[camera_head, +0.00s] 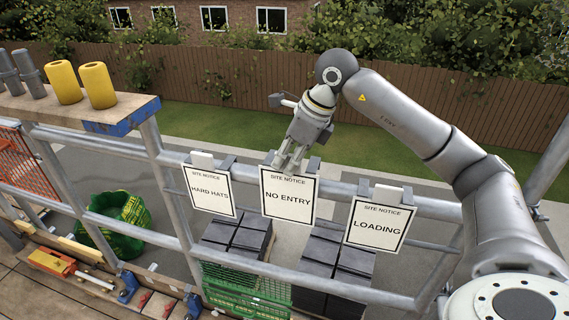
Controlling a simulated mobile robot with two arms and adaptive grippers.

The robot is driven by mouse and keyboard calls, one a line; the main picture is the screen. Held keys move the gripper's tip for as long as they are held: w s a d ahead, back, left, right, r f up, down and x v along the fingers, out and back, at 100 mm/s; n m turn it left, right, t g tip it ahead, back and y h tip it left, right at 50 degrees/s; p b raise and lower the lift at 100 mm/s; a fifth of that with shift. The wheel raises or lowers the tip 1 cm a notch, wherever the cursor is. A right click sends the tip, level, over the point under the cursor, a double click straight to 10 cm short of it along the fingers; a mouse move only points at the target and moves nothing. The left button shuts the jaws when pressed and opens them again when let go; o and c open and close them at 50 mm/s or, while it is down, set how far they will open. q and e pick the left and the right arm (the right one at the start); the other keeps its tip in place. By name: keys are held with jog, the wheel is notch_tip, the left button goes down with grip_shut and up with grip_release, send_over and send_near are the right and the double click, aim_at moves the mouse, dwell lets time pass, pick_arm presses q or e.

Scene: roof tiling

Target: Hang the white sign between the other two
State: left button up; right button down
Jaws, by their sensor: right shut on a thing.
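The white NO ENTRY sign (288,197) is at the grey guard rail, between the HARD HATS sign (210,191) on its left and the LOADING sign (378,224) on its right. My right gripper (290,165) is at the top edge of the NO ENTRY sign and shut on it. The sign hangs upright in front of the rail, with dark hooks at its top corners. I cannot tell whether its hooks rest on the rail. The other two signs hang from the rail by dark hooks. My left gripper is not in view.
A wooden board (70,108) at the left carries yellow cylinders (98,85) and grey cylinders. A green tub (118,222) stands behind the rail. Stacks of dark tiles (333,265) lie beyond the signs. A orange-and-yellow tool (62,265) lies at the lower left.

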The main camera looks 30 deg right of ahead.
jog(key=shift+w+d, duration=0.25)
jog(key=shift+f+b, duration=1.65)
jog(key=shift+f, duration=0.4)
jog(key=c, duration=1.5)
grip_release()
jog(key=shift+s, duration=0.1)
jog(key=shift+o, duration=0.2)
